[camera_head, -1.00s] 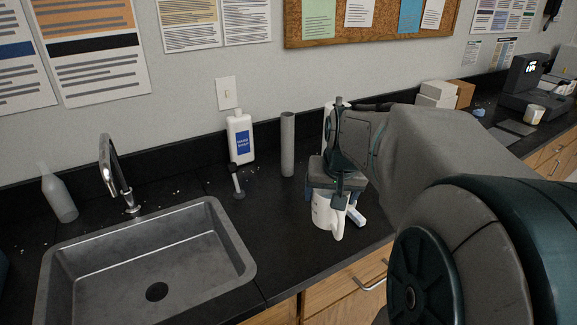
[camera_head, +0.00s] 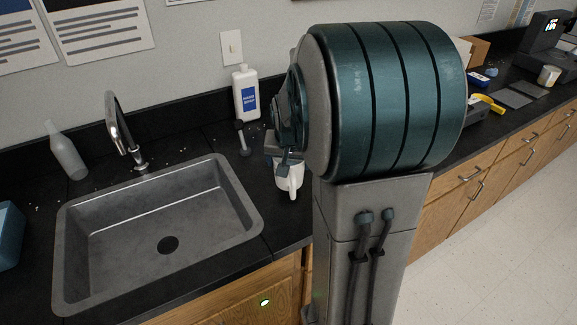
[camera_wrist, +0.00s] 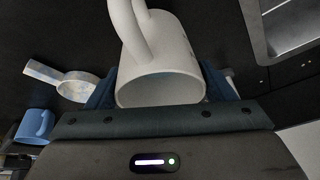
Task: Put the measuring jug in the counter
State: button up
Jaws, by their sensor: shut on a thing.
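The white measuring jug (camera_head: 291,178) is held upright or nearly so over the dark counter (camera_head: 268,222), right of the sink. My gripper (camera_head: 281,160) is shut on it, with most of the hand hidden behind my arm. In the wrist view, the jug (camera_wrist: 165,70) fills the space between the fingers of my gripper (camera_wrist: 160,92), its handle pointing up and left. I cannot tell whether its base touches the counter.
A sink (camera_head: 235,205) with a tap (camera_head: 120,130) lies left. A white bottle (camera_head: 246,95) and small dark-grey stand (camera_head: 242,138) are behind. In the wrist view, a pale handled item (camera_wrist: 70,83) and blue cup (camera_wrist: 36,126) lie left. My arm hides the counter behind it.

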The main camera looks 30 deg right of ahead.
jog(key=shift+f, duration=1.3)
jog(key=shift+f, duration=0.1)
jog(key=o, duration=1.6)
jog(key=shift+o, duration=0.2)
jog(key=shift+r, duration=0.3)
jog(key=v, duration=1.1)
jog(key=shift+s+r, duration=0.2)
jog(key=s+a+f+n+y, duration=0.1)
jog(key=s+a+f+n, duration=0.1)
jog(key=s+a, duration=0.4)
jog(key=s+a+f+n+g, duration=0.1)
jog(key=s+a+f+n, duration=0.1)
jog(key=s+a+n, duration=0.2)
jog(key=s+a, duration=0.2)
jog(key=s, duration=0.2)
jog(key=shift+s+y, duration=0.25)
jog(key=shift+y, duration=0.15)
